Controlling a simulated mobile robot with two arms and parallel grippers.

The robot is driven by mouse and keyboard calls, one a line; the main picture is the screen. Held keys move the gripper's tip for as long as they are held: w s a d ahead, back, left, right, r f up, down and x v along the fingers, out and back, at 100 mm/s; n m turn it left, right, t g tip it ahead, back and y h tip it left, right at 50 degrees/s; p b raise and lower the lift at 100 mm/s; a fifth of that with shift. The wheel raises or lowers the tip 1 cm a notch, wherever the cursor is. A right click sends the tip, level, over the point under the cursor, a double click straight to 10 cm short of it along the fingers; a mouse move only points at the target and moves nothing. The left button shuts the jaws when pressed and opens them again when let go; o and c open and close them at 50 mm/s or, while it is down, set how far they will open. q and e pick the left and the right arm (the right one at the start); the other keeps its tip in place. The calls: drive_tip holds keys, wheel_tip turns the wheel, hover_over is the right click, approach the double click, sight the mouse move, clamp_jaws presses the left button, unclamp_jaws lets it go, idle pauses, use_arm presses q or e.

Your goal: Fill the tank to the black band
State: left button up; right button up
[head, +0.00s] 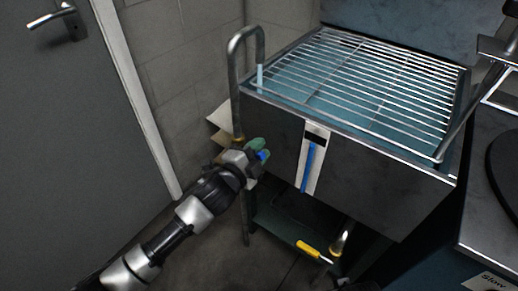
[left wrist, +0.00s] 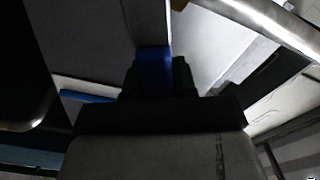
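The metal tank (head: 375,180) stands at centre right, with bluish water (head: 290,85) under its wire rack. On its front is a white gauge strip (head: 313,170) with a black band (head: 317,134) near the top. The blue column (head: 308,168) in the gauge reaches to about the band's lower edge. A bent pipe (head: 233,75) ends over the tank's left corner, with a pale stream (head: 260,76) below its spout. My left gripper (head: 259,153) is at the pipe's blue valve handle (head: 263,155), which shows between the fingers in the left wrist view (left wrist: 153,68). My right gripper is out of view.
A grey door (head: 75,130) and block wall are at left. A yellow-handled tool (head: 308,248) lies on the low shelf (head: 285,228) under the tank. A counter (head: 490,225) with dark equipment stands at right.

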use_arm(q)
drive_tip(key=o, duration=0.3)
drive_tip(key=shift+o, duration=0.2)
drive_tip(key=p+v, duration=0.1)
drive_tip(key=v, duration=1)
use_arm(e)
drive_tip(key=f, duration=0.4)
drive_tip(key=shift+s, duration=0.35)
use_arm(q)
drive_tip(key=shift+w+d, duration=0.1)
